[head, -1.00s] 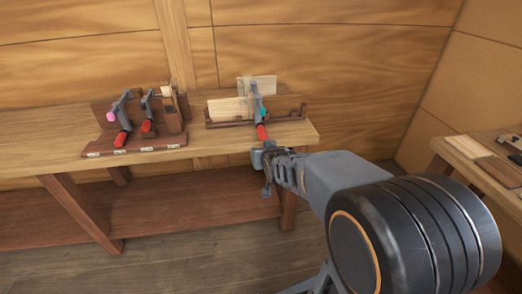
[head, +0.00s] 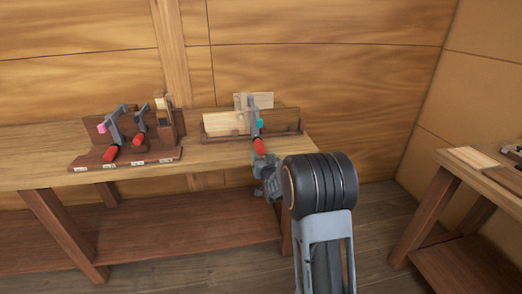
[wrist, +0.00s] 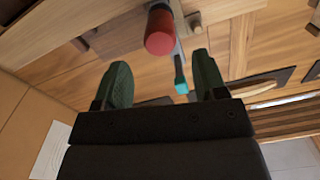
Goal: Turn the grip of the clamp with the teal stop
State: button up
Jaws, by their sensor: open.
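The clamp with the teal stop (head: 260,124) is on the wooden holder at the bench's right end, gripping pale boards. Its red grip (head: 259,146) points down towards the bench's front edge. My gripper (head: 268,180) is just below and in front of that grip. In the wrist view my open gripper (wrist: 160,60) has its two dark green fingers spread apart with nothing held. The red grip (wrist: 159,32) shows beyond the fingertips, roughly between them, and the teal stop (wrist: 181,86) shows near the right finger. I cannot tell whether the fingers overlap the grip in depth.
Two other red-handled clamps, one with a pink stop (head: 102,128), stand in a dark wooden rack (head: 125,160) to the left on the bench (head: 215,157). Another bench (head: 470,185) with flat boards stands at the right. Open floor lies in front.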

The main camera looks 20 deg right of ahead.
aim_at(261, 151)
jog(key=shift+w+d, duration=0.2)
jog(key=shift+w, duration=0.8)
jog(key=shift+w+d, duration=0.15)
jog(key=shift+w, duration=0.8)
jog(key=shift+w+d, duration=0.2)
jog(key=shift+w, duration=0.8)
jog(key=c, duration=0.9)
jog(key=shift+d, duration=0.15)
jog(key=shift+f+m, duration=0.1)
jog(key=shift+m, duration=0.2)
